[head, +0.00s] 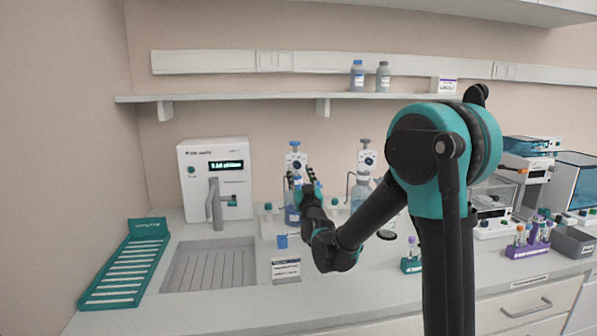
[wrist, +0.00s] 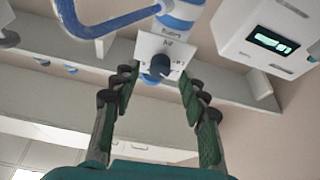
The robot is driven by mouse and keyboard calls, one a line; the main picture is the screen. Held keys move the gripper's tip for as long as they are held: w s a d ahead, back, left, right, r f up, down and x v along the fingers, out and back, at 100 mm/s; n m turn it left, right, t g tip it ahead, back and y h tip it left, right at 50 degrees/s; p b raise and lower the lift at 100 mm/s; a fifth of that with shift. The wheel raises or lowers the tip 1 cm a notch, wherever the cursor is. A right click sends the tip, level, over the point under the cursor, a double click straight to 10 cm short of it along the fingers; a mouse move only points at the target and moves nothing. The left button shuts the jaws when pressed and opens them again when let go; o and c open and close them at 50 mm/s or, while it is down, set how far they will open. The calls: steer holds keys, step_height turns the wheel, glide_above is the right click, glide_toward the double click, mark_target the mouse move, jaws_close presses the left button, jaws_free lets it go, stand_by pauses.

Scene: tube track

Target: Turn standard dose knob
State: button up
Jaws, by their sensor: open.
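A bottle-top dispenser (head: 295,162) with a white face plate and blue cap stands on the bench, just behind my gripper (head: 307,182) in the head view. In the wrist view, its white plate (wrist: 150,46) carries a dark blue knob (wrist: 159,67). My gripper (wrist: 155,80) is open, with one finger on each side of the knob. There is a visible gap between the fingers and the knob. The wrist view is tilted up and appears inverted. A second dispenser (head: 367,160) with a grey cap stands to the right. My gripper partly hides the first dispenser's bottle.
A white machine with a display (head: 213,165) stands to the left; it also shows in the wrist view (wrist: 270,35). A wall shelf (head: 250,97) runs above. A sink (head: 210,268), a green rack (head: 125,270) and a purple tube rack (head: 530,240) are on the bench.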

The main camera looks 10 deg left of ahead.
steer(key=shift+x, duration=0.95)
jaws_close()
